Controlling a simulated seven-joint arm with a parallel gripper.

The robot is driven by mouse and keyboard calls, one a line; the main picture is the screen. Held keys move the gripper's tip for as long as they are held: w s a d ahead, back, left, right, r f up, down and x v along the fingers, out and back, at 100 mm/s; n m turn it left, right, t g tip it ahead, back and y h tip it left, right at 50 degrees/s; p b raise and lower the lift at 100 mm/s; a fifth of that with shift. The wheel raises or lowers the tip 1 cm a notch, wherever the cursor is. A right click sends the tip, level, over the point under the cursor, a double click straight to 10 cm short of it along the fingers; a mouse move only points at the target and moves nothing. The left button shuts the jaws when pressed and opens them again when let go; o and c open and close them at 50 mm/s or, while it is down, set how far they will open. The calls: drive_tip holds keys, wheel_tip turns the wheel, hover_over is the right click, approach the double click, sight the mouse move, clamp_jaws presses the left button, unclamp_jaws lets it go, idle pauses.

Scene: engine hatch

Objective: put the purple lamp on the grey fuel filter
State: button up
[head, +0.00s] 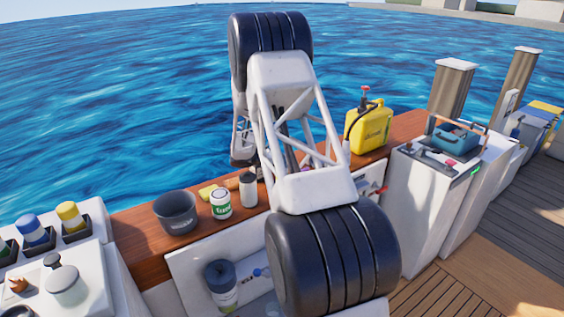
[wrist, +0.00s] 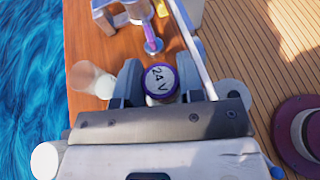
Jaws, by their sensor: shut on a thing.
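My gripper (wrist: 159,68) is shut on a round thing with a white face marked "24 V" and a purple rim, which looks like the purple lamp (wrist: 161,79). The lamp sits between the two grey-blue fingers, its face towards the wrist camera; its lower part is hidden. In the head view my arm covers the middle, and I cannot make out the gripper or lamp. A dark grey cylinder with a pale label, probably the grey fuel filter (head: 221,284), stands in the white open hatch at the lower middle. I cannot clearly identify it in the wrist view.
A dark grey bucket (head: 176,212), a green-labelled tin (head: 220,204) and a white-bodied canister (head: 248,190) stand on the wooden ledge (head: 137,221). A yellow can (head: 368,127) stands farther right. A maroon hat (wrist: 299,130) lies on the deck at right in the wrist view.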

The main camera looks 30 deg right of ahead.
drive_tip(key=shift+f, duration=0.15)
drive_tip(key=o, duration=0.9)
drive_tip(key=shift+a+r, duration=0.1)
drive_tip(key=shift+r, duration=0.1)
drive_tip(key=v, duration=1.1)
drive_tip(key=shift+a, duration=0.4)
drive_tip(key=shift+r, duration=0.1)
